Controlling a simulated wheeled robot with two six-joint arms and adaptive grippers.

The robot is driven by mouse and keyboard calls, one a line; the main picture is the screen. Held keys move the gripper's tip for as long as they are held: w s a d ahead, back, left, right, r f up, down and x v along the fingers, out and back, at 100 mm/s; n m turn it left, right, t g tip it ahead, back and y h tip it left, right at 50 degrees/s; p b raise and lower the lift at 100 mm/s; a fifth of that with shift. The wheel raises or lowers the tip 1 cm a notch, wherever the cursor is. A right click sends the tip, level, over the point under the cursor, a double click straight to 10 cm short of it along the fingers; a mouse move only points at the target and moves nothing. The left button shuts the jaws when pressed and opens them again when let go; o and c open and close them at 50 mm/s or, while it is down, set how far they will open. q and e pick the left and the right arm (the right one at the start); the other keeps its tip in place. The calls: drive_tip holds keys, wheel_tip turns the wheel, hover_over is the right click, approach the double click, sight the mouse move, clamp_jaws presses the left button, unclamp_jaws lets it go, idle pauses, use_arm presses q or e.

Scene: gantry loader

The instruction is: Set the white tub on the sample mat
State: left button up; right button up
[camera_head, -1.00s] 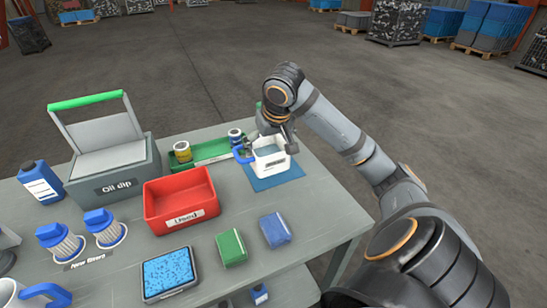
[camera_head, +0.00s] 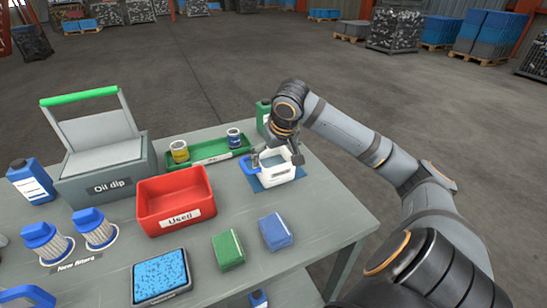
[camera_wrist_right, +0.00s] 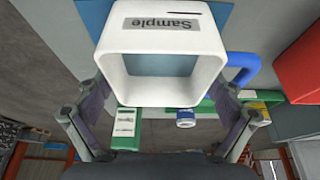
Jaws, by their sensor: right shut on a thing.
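The white tub (camera_head: 280,174) has a blue handle on its left side and a blue-grey inside. In the right wrist view the tub (camera_wrist_right: 160,38) carries a "Sample" label, its open top facing the camera. It is upright over the blue sample mat (camera_head: 299,170), covering much of it. Its base looks at or very close to the mat; contact is hard to tell. My right gripper (camera_head: 278,156) is shut on the tub, with its fingers (camera_wrist_right: 163,105) at opposite sides of the rim. My left gripper is not in view.
A green tray (camera_head: 210,158) with small cans stands behind and left of the tub, and a green bottle (camera_head: 263,113) behind it. The red "Used" bin (camera_head: 176,208) is left. Blue (camera_head: 275,231) and green (camera_head: 228,250) packs lie in front. The right table corner is clear.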

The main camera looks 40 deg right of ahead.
drive_tip(key=shift+f, duration=0.15)
drive_tip(key=o, duration=1)
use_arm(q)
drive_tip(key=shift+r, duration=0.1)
use_arm(e)
drive_tip(key=shift+s+r, duration=0.1)
drive_tip(key=shift+r, duration=0.4)
use_arm(q)
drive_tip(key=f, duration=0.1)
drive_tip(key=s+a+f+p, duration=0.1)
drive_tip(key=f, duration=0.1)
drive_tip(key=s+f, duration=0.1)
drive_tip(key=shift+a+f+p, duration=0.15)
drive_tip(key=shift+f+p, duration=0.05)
drive_tip(key=shift+p, duration=0.15)
use_arm(e)
drive_tip(key=v, duration=1.1)
drive_tip(key=shift+s+a+r, duration=0.15)
